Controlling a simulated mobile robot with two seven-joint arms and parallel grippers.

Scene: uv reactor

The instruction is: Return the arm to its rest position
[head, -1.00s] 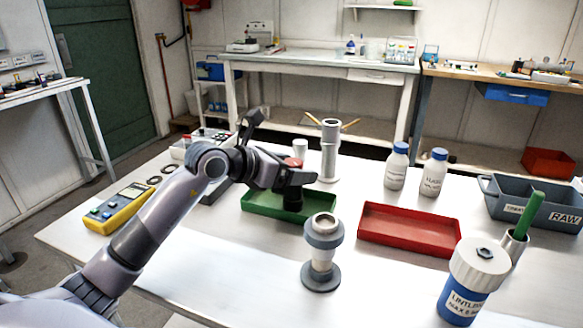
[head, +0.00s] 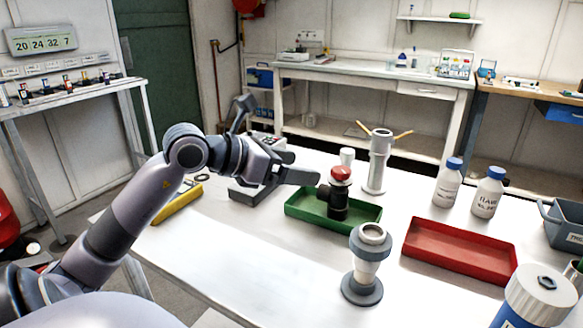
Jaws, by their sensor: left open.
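My left arm comes in from the left in the head view, bent at its elbow above the left part of the white table (head: 240,265). My left gripper (head: 312,176) is open and empty, pointing right. My right gripper is not in view.
A grey stand with a pale cup (head: 368,262) is at the front middle. A red tray (head: 458,250), two blue-capped bottles (head: 448,184) and a tall grey post (head: 378,165) stand nearby. A yellow meter (head: 178,206) lies partly behind my arm. The front-left tabletop is clear.

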